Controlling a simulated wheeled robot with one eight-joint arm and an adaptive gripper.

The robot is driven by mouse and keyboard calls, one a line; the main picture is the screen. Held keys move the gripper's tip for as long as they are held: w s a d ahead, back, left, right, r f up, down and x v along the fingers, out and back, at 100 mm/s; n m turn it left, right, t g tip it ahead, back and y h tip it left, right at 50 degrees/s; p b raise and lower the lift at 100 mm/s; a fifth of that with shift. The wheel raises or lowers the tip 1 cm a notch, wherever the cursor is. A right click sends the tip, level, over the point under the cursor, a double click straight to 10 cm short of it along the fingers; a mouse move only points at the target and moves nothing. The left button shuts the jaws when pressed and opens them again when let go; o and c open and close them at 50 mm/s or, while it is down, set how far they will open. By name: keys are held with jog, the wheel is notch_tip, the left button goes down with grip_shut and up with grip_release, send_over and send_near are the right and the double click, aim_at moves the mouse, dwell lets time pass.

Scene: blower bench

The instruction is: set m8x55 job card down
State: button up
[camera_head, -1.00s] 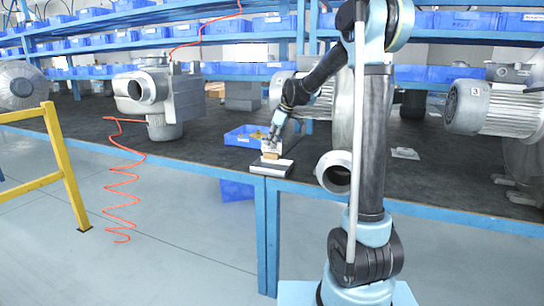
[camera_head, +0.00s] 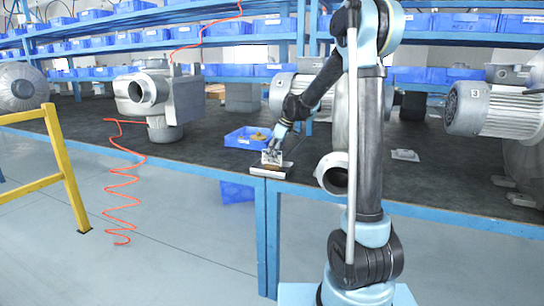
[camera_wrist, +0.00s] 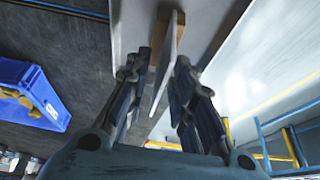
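The job card (camera_head: 272,157) is a pale sheet standing roughly upright on a light metal plate (camera_head: 270,172) at the bench's front edge. In the wrist view the card (camera_wrist: 166,72) shows nearly edge-on between my fingers, with a brown wooden block (camera_wrist: 158,86) beside it. My gripper (camera_head: 274,146) points down at the card from above. In the wrist view my gripper (camera_wrist: 163,60) has its fingertips apart. There is a gap between the left finger and the card; the card is close to the right finger, and contact there is unclear.
A blue bin (camera_head: 248,138) with yellowish parts stands just behind the plate; it shows left in the wrist view (camera_wrist: 32,92). A grey blower (camera_head: 158,97) is at left, and a round pipe opening (camera_head: 333,173) lies right of the plate.

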jog(key=shift+r, duration=0.1)
jog(key=v, duration=1.2)
jog(key=shift+s, duration=0.1)
